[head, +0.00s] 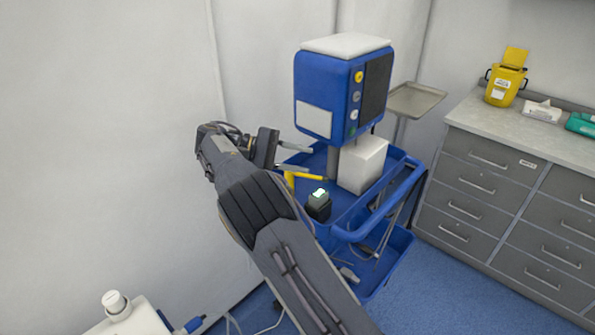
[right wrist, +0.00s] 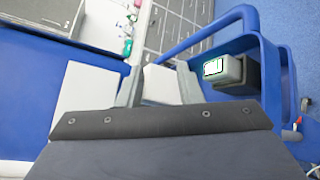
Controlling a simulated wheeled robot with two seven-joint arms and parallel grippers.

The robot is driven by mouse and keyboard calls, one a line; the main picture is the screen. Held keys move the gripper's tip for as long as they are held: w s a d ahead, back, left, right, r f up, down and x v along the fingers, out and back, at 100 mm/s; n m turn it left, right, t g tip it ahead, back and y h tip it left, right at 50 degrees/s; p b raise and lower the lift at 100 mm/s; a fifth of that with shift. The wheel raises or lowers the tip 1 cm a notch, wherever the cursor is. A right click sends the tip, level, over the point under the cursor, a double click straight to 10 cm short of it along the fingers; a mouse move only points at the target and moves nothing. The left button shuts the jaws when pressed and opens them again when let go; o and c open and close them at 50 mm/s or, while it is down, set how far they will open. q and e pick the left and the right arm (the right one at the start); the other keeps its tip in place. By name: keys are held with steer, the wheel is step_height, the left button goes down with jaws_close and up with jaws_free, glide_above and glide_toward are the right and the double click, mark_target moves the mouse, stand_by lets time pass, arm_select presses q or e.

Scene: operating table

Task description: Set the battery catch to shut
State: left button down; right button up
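A blue machine (head: 325,90) with a white top and a dark side panel stands on a blue cart. A yellow bar (head: 306,177) shows below it, beside my gripper; I cannot tell whether this is the battery catch, or how it is set. A small dark box (head: 319,208) with a lit green-edged screen sits on the cart; it also shows in the right wrist view (right wrist: 235,71). My right gripper (head: 303,159) is at the cart's left side, close to the yellow bar. Its fingers are apart and empty in the right wrist view (right wrist: 158,64). My left gripper is out of view.
The cart's rail (head: 400,196) runs along its right side. A white box (head: 362,164) stands under the machine. A metal tray (head: 416,99) is behind. Grey drawers (head: 490,180) stand at the right, with a yellow bin (head: 504,85) on top. The wall is close at left.

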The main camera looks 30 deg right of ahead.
steer(key=s+a+r, duration=0.5)
steer(key=s, duration=0.4)
steer(key=shift+s+r+b, duration=0.15)
steer(key=shift+r+b, duration=0.2)
